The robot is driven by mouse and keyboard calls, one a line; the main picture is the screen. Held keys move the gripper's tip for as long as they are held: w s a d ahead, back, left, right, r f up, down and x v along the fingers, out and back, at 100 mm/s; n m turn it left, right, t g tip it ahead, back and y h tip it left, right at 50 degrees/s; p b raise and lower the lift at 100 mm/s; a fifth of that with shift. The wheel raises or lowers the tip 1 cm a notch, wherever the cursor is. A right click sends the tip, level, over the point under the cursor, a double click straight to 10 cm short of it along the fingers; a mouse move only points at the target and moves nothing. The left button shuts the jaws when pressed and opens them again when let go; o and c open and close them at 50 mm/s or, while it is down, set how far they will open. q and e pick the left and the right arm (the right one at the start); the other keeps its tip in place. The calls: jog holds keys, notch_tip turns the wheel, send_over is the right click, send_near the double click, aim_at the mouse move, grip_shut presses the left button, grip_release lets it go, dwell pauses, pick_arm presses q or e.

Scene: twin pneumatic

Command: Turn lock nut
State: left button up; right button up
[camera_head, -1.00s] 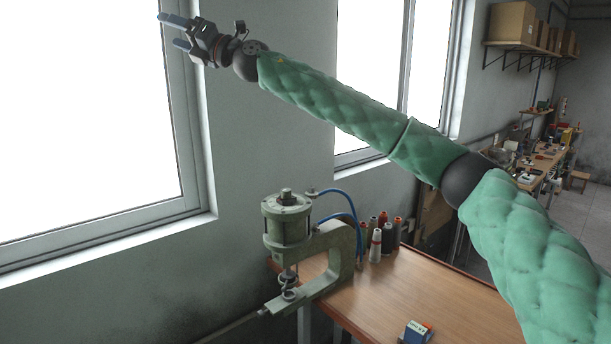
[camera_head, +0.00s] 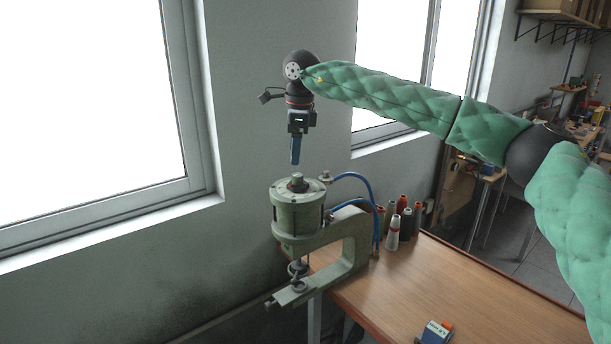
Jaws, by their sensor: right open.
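A green pneumatic press (camera_head: 350,245) stands at the left end of the wooden bench, with a round cylinder (camera_head: 298,212) on top. The lock nut (camera_head: 298,183) appears to be the hex piece on the cylinder's top cap, with a grey stud above it. My right gripper (camera_head: 295,152) hangs straight above it, fingers pointing down, with a small gap between fingertips and stud. The blue fingers overlap edge-on in this view; it is open and holds nothing. My left gripper is not in view.
A blue hose (camera_head: 372,192) arcs from the cylinder top to the right. Several thread spools (camera_head: 393,232) stand behind the press. A small blue-and-white box (camera_head: 434,332) lies at the bench front (camera_head: 455,290). The wall and windows are close behind.

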aim_at(302, 174)
jog(key=shift+s+d+r+n+g+h, duration=0.1)
jog(key=shift+s+d+n+g+h, duration=0.3)
jog(key=shift+s+d, duration=0.4)
jog(key=shift+w+d+f, duration=0.1)
jog(key=shift+w+f, duration=0.2)
jog(key=shift+f, duration=0.05)
notch_tip(302, 174, down, 2)
jog(key=shift+f+p, duration=0.2)
jog(key=shift+p, duration=1.05)
notch_tip(302, 174, down, 3)
jog(key=shift+s+f+p, duration=0.1)
jog(key=shift+f+p, duration=0.05)
jog(key=shift+p, duration=0.75)
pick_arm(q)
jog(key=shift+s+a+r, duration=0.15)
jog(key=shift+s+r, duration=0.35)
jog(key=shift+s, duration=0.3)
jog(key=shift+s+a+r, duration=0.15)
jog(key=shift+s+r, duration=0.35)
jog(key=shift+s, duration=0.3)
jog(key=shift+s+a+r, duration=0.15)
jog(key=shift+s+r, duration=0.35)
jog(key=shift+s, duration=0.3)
pick_arm(e)
jog(key=shift+f, duration=0.8)
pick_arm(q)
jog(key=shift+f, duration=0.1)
pick_arm(e)
jog(key=c, duration=1)
